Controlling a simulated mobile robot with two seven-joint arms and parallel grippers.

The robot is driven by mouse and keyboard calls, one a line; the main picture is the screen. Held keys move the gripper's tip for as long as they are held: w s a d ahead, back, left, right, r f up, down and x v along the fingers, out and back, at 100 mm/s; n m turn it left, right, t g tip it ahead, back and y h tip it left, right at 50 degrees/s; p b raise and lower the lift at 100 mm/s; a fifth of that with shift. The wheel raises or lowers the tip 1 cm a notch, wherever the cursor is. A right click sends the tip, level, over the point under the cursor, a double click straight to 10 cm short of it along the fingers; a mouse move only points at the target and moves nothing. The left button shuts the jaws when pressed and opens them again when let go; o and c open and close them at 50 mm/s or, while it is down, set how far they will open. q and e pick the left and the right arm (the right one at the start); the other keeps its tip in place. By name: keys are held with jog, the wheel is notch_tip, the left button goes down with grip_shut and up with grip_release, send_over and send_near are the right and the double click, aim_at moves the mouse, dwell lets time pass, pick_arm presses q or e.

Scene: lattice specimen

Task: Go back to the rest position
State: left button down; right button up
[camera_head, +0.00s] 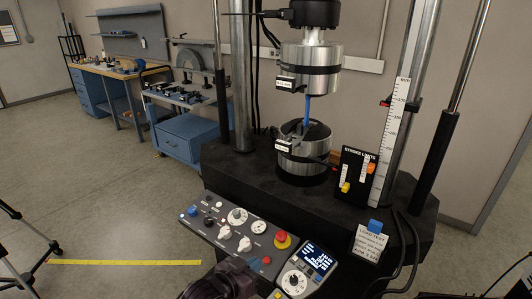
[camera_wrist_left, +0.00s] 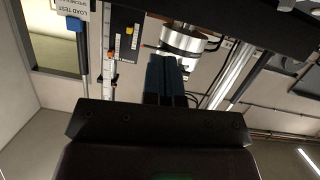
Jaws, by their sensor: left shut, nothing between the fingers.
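My left gripper (camera_head: 228,272) shows dark at the bottom of the head view, in front of the control panel and low over its near edge. In the left wrist view its two fingers (camera_wrist_left: 166,78) are together with nothing between them. My right gripper is in neither view. A thin blue specimen (camera_head: 307,108) stands upright between the upper grip (camera_head: 311,66) and the lower grip (camera_head: 303,150) of the testing machine, apart from my gripper.
The control panel (camera_head: 215,238) has knobs, a red button (camera_head: 282,240) and a lit display (camera_head: 316,258). A stroke-limits board (camera_head: 354,172) and load-test sign (camera_head: 368,243) stand to the right. A blue cart (camera_head: 190,135) and workbench (camera_head: 90,90) stand behind left. Open floor lies left, with a tripod (camera_head: 25,255).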

pick_arm(q)
jog(key=s+a+f+n+t+y+b, duration=0.1)
jog(key=s+a+f+n+y, duration=0.2)
jog(key=a, duration=0.5)
jog(key=s+a+t+y, duration=0.25)
jog(key=s+a, duration=0.25)
jog(key=a, duration=0.3)
jog(key=s+a+f+n+g+y, duration=0.1)
jog(key=s+a+f+y, duration=0.1)
jog(key=s+a+f, duration=0.2)
jog(key=s+a+f+n+g+y+b, duration=0.1)
jog(key=s+a+f, duration=0.3)
jog(key=s, duration=0.6)
jog(key=shift+a+f+n+g+y, duration=0.35)
jog(key=shift+n+g+y, duration=0.15)
jog(key=shift+g, duration=0.15)
dwell(1.8)
